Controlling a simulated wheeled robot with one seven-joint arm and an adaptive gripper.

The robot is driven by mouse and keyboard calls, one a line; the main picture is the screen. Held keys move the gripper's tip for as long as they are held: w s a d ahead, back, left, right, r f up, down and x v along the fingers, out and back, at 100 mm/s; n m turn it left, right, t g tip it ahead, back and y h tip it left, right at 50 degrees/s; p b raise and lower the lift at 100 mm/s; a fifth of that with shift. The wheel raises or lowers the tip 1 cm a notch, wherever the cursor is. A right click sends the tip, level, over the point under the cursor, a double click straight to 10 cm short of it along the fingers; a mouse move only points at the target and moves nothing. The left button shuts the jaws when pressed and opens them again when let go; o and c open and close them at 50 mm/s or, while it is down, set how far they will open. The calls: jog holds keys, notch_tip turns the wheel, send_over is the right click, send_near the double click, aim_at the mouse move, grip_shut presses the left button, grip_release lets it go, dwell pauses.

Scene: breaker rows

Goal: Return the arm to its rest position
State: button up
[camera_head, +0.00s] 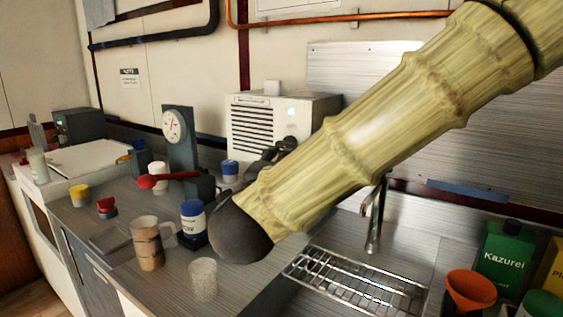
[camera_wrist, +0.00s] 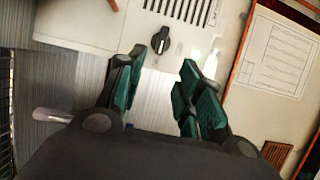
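My arm (camera_head: 370,130), with a tan, bamboo-like surface, reaches from the top right down to a dark joint (camera_head: 240,228) in front of the counter. Dark parts that look like my gripper show behind it, in front of the white vented box (camera_head: 262,125); the arm partly hides them. In the wrist view my gripper (camera_wrist: 160,85) has its two green-padded fingers apart, with nothing held between them. Beyond the fingertips is a pale panel with a black knob (camera_wrist: 160,40) and dark slots.
The counter holds a dial scale (camera_head: 174,125), a blue-lidded jar (camera_head: 193,218), a brown-filled beaker (camera_head: 148,243) and a clear glass (camera_head: 203,279). A sink with a wire rack (camera_head: 355,282) and a faucet (camera_head: 375,215) lies below my arm. An orange funnel (camera_head: 470,290) and green container (camera_head: 505,250) stand right.

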jog(key=shift+w, duration=0.1)
dwell(0.3)
jog(key=w+d, duration=0.2)
jog(key=w, duration=0.9)
jog(key=shift+w+d, duration=0.15)
jog(key=shift+w, duration=0.05)
jog(key=shift+s, duration=0.15)
